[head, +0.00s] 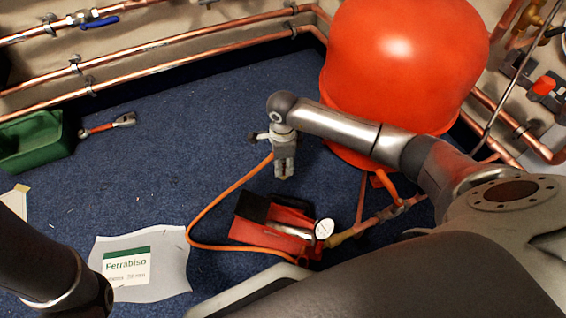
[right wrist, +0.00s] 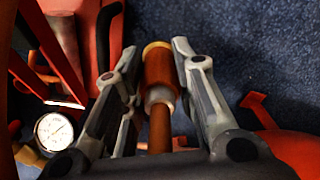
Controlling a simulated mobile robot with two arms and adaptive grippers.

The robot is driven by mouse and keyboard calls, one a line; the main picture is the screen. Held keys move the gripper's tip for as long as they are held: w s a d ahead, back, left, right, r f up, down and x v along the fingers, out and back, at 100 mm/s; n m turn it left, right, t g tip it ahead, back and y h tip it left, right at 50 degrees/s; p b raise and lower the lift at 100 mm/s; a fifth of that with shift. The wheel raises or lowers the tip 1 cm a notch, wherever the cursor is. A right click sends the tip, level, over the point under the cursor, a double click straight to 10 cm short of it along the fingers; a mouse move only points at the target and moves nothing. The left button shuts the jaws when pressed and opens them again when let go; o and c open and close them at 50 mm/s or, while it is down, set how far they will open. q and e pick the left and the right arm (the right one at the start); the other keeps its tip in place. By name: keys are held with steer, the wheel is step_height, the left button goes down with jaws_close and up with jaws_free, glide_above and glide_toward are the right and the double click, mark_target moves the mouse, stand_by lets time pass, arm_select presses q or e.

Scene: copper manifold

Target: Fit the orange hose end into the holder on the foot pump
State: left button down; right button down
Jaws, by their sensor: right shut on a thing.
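The red foot pump (head: 275,224) lies on the blue carpet, with a black pedal (head: 253,207) and a round white gauge (head: 324,228). Its holder cannot be made out. The orange hose (head: 205,213) loops from the pump's lower side up to my right gripper (head: 285,174), which hangs above the carpet behind the pump, apart from it. In the right wrist view, the right gripper (right wrist: 155,55) is shut on the orange hose end (right wrist: 158,70), a cylinder with a yellowish rim. The gauge (right wrist: 53,131) shows there at left. My left arm enters at lower left; its gripper is out of view.
A large red tank (head: 400,70) stands behind my right arm. Copper pipes (head: 160,43) run along the walls. A green bin (head: 38,140), a wrench (head: 108,124) and a Ferrabiso sheet (head: 165,275) lie at left. The carpet left of the gripper is mostly clear.

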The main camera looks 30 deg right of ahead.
steer(key=shift+f, duration=0.1)
steer(key=shift+f+b, duration=0.9)
steer(key=shift+f, duration=0.3)
steer(key=shift+f+b, duration=0.35)
steer(key=shift+f, duration=0.45)
stand_by(0.4)
steer(key=c, duration=1.1)
jaws_free()
steer(key=shift+r, duration=0.1)
